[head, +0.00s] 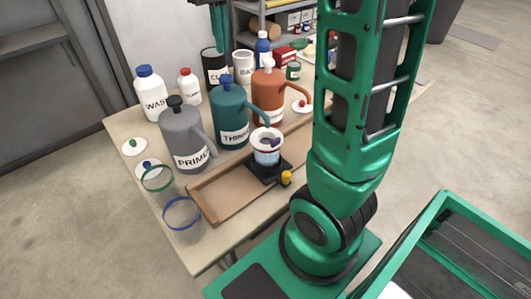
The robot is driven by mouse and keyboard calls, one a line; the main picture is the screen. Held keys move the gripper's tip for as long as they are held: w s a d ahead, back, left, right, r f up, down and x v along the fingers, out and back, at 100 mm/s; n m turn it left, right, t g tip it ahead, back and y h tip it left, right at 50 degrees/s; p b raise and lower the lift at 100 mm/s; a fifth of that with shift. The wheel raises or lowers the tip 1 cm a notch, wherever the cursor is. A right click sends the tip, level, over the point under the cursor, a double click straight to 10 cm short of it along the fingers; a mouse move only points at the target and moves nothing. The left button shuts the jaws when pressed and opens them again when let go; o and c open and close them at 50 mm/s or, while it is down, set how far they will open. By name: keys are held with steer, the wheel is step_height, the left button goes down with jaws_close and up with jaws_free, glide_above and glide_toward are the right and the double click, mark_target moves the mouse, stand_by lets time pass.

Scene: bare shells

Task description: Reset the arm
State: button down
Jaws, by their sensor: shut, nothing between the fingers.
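My green arm (362,85) rises on the right of the view and runs out of the top edge. My gripper (219,48) shows only in part at the top, its green fingers pointing down, together and empty. It appears above or in front of the black cup (214,68) at the back of the table; the exact gap cannot be told.
The table (215,245) holds a grey PRIMER jug (184,138), a teal THINNER jug (229,115), an orange jug (268,92), bottles (150,92), lids and clear cups (182,220). A wooden tray (225,200) carries a black stand with a cup (266,147). Shelves stand behind.

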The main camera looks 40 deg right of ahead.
stand_by(0.4)
steer(key=s+d+f+m, duration=0.1)
steer(key=s+f, duration=0.3)
steer(key=s, duration=0.5)
steer(key=s+d+f+m, duration=0.1)
steer(key=s+f+m, duration=0.2)
steer(key=s, duration=0.7)
steer(key=s+d+f+m, duration=0.1)
steer(key=s+f+m, duration=0.1)
steer(key=s+f, duration=0.4)
steer(key=s, duration=0.4)
steer(key=shift+f, duration=0.15)
steer(key=shift+d, duration=0.1)
steer(key=shift+w+f, duration=0.25)
steer(key=shift+w, duration=0.4)
